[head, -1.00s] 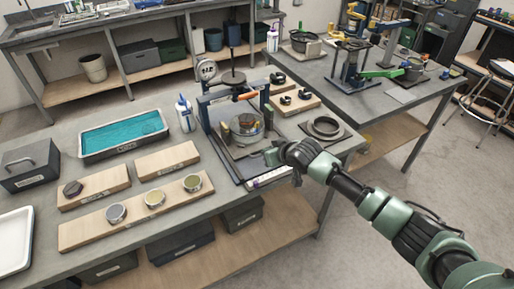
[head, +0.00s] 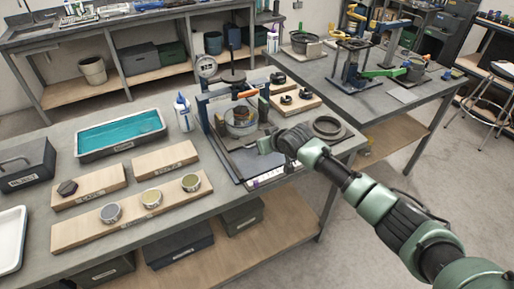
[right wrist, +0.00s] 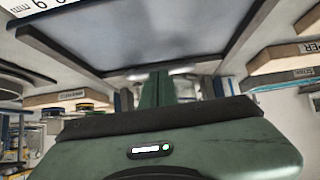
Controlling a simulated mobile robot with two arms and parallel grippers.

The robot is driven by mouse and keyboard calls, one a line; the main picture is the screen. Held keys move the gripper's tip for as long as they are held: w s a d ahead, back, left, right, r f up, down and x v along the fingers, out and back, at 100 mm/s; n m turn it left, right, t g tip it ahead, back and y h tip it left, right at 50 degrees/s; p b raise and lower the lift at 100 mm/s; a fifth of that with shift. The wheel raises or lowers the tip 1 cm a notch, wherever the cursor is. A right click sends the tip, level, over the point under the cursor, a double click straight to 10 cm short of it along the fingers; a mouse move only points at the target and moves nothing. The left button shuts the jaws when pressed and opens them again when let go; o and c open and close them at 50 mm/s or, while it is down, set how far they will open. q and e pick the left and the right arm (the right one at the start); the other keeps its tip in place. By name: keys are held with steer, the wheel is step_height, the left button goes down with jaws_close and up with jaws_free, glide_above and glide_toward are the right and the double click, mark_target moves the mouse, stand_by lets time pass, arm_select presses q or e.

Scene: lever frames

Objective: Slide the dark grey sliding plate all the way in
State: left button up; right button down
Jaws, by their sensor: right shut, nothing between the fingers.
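The dark grey sliding plate (head: 246,141) lies in the blue upright frame (head: 205,112) on the near table, with a clear round vessel (head: 240,122) on it. My right gripper (head: 264,145) comes in from the right, low over the frame's base, with its fingertips at the plate's near right edge. They look to be touching, but the exact contact is hidden. In the right wrist view its fingers (right wrist: 160,88) are closed together and hold nothing. My left gripper is in neither view.
A round dial gauge (head: 207,66) tops the frame's left side. A white bottle (head: 182,112) stands left of it. A dark ring on a base (head: 328,127) lies right of it, near my arm. Wooden boards with tins (head: 150,198) lie at the front left.

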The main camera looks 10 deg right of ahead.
steer(key=shift+w+a+b, duration=0.3)
steer(key=shift+w+b, duration=0.45)
steer(key=shift+w, duration=0.05)
steer(key=shift+w+a+b, duration=0.25)
steer(key=shift+w+b, duration=0.55)
steer(key=shift+w+a+b, duration=0.3)
steer(key=shift+w+b, duration=0.45)
steer(key=shift+w, duration=0.05)
steer(key=shift+p+v, duration=0.75)
steer(key=shift+p, duration=0.5)
steer(key=s+p, duration=0.1)
steer(key=p, duration=0.1)
steer(key=s+d+r+p, duration=0.1)
steer(key=s+p, duration=0.1)
steer(key=p, duration=0.1)
steer(key=s+r+p, duration=0.1)
steer(key=p, duration=0.2)
steer(key=shift+s+d, duration=0.3)
steer(key=shift+d, duration=0.05)
steer(key=shift+f, duration=0.1)
